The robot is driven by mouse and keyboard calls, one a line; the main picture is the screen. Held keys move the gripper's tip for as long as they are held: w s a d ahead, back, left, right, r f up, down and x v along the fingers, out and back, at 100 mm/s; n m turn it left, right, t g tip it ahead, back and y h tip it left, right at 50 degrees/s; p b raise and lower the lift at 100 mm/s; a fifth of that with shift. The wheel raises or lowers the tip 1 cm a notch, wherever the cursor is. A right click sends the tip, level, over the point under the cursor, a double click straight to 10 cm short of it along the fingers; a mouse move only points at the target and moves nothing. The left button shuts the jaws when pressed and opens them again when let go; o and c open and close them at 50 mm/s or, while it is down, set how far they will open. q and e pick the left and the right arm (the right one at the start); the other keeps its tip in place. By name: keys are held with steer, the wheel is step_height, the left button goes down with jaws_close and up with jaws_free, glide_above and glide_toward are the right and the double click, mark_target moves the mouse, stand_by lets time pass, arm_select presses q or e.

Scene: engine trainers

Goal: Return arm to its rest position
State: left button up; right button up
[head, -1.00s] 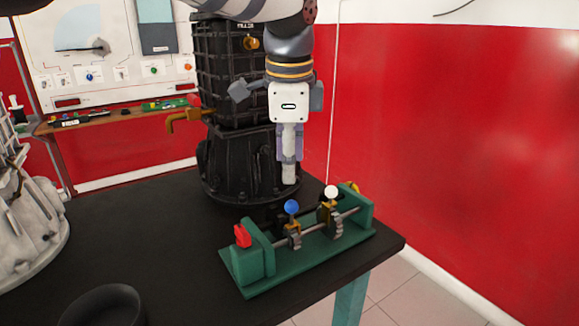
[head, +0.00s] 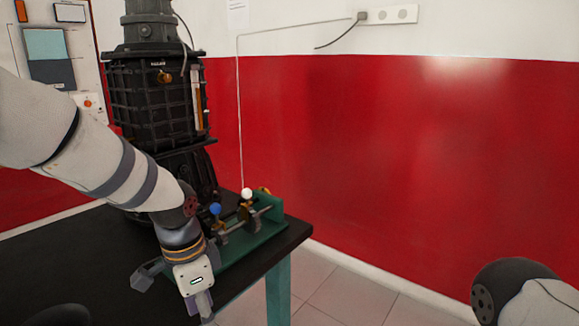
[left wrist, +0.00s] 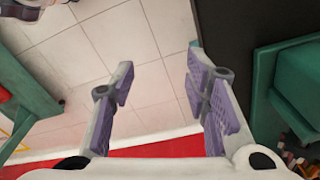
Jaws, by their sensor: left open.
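My left arm comes in from the left in the head view, with its gripper (head: 205,305) hanging down near the front edge of the black table (head: 236,303). In the left wrist view the left gripper (left wrist: 160,65) is open, its purple-padded fingers apart with only floor between them. The green fixture (head: 270,235) stands behind the gripper and is partly hidden by the arm. Its blue knob (head: 215,209) and white knob (head: 247,193) show. Part of a green body (left wrist: 285,90) appears right of the fingers in the wrist view. My right gripper is out of view.
A tall black engine unit (head: 160,100) stands on the table behind the left arm. A red and white wall (head: 400,150) runs behind. Tiled floor (head: 350,290) lies open right of the table. Part of my right arm shows at bottom right.

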arm_select(q)
steer(key=s+a+f+n+g+h, duration=0.15)
steer(key=s+f+n, duration=0.45)
steer(key=s+f, duration=1.2)
steer(key=s+a+f+n+y, duration=0.1)
steer(key=s+a+n, duration=0.1)
steer(key=s, duration=0.9)
steer(key=s+a+f+n+g+y, duration=0.1)
steer(key=s+a+n, duration=0.2)
steer(key=s, duration=0.8)
steer(key=shift+s+a+f+n, duration=0.2)
steer(key=shift+a+f+n, duration=0.15)
steer(key=shift+n, duration=0.15)
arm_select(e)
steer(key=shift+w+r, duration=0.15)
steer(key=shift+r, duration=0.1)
arm_select(q)
steer(key=shift+d, duration=0.1)
steer(key=shift+c, duration=0.2)
